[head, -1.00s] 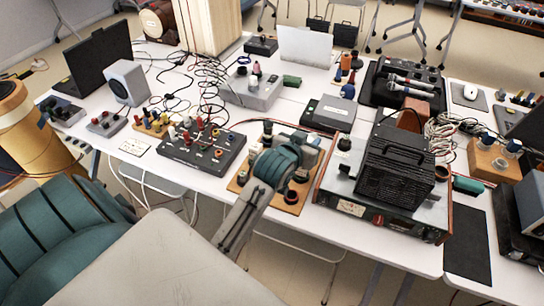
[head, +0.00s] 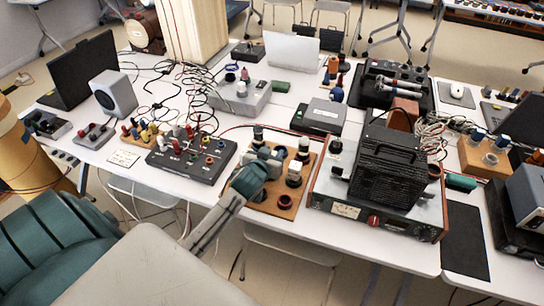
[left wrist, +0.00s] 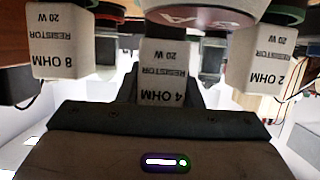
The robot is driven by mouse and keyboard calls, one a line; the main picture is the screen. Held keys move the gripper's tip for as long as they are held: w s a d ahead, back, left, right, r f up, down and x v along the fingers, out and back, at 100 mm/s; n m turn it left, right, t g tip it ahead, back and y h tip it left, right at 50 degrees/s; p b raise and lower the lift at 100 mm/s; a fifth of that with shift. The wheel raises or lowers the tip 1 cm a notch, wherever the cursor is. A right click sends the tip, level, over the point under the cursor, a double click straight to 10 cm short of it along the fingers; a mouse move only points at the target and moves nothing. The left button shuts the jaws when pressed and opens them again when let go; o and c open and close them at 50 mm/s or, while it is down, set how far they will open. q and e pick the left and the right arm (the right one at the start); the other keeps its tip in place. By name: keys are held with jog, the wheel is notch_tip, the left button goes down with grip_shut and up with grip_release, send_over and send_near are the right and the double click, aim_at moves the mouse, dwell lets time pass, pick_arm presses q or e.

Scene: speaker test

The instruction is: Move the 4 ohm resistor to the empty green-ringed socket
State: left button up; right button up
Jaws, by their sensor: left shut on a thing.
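The 4 ohm resistor (left wrist: 163,75) is a white block with dark lettering, upside down in the left wrist view. My left gripper (head: 266,164) is shut on it at the left side of the wooden socket board (head: 261,204). The gripper hides most of the resistor in the head view. The 8 ohm resistor (left wrist: 63,45) and the 2 ohm resistor (left wrist: 265,62) flank it in the wrist view. An empty dark-red ringed socket (head: 285,201) shows at the board's front. I cannot pick out the empty green-ringed socket clearly. My right gripper is out of view.
A black heatsink unit (head: 388,170) on an amplifier box (head: 343,210) stands close right of the board. A dark panel with plugs (head: 190,156) and loose cables lie to the left. The table edge runs just in front of the board.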

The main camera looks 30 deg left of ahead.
pick_arm(q)
jog(key=shift+f, duration=1.05)
jog(key=o, duration=1)
jog(key=shift+r, duration=0.1)
jog(key=shift+r, duration=0.3)
jog(key=shift+s+d, duration=0.1)
jog(key=shift+s, duration=0.25)
jog(key=b+v, duration=0.1)
jog(key=v, duration=1)
jog(key=shift+s+r, duration=0.1)
jog(key=shift+r, duration=0.05)
